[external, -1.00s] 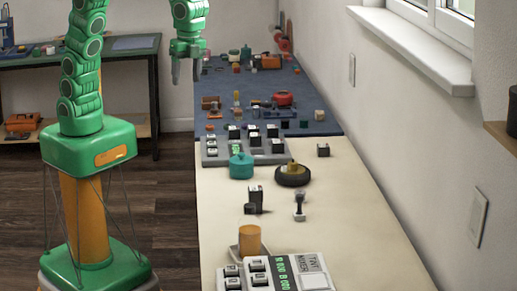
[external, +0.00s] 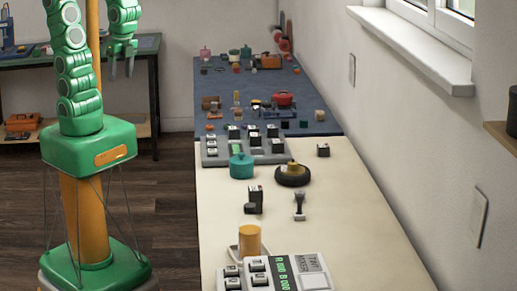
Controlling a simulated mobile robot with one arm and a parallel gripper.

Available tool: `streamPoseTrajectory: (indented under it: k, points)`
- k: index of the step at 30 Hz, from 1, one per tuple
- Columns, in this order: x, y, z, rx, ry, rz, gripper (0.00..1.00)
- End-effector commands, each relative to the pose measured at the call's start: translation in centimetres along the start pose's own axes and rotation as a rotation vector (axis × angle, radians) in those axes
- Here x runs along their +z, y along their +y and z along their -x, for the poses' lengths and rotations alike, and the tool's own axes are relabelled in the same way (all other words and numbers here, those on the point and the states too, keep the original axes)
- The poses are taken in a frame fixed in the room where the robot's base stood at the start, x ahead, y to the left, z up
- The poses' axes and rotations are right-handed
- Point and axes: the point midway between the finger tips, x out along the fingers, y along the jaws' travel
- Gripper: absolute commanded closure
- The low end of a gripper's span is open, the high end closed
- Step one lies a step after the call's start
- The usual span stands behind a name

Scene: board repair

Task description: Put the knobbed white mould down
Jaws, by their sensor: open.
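My gripper (external: 121,72) is open and empty. It hangs with its fingers down at the upper left, over the floor side and clear of the long bench. A small pale pinkish thing with a knob on top (external: 206,53) stands upright at the far left corner of the blue mat (external: 218,88). It may be the knobbed white mould, but at this size I cannot tell for sure. My gripper is well to the left of it and not touching it.
A green pot (external: 246,52), a red pot (external: 283,99) and several small things crowd the mat. Nearer on the bench are a button panel (external: 212,158), a teal pot (external: 241,167) and a black wheel (external: 292,177).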

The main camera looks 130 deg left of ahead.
Motion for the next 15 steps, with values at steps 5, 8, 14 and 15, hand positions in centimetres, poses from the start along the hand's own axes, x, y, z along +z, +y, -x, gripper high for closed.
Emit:
streamPoseTrajectory:
  k: [5,8,14,15]
  points:
    - [4.4,0.8,-2.0,0.005,0.003,0.035,0.42]
    - [6.0,1.1,-2.9,0.008,0.003,0.048,0.42]
    - [7.7,1.4,-4.0,0.007,-0.004,0.063,0.42]
    - [7.8,1.4,-4.0,0.007,-0.004,0.065,0.42]
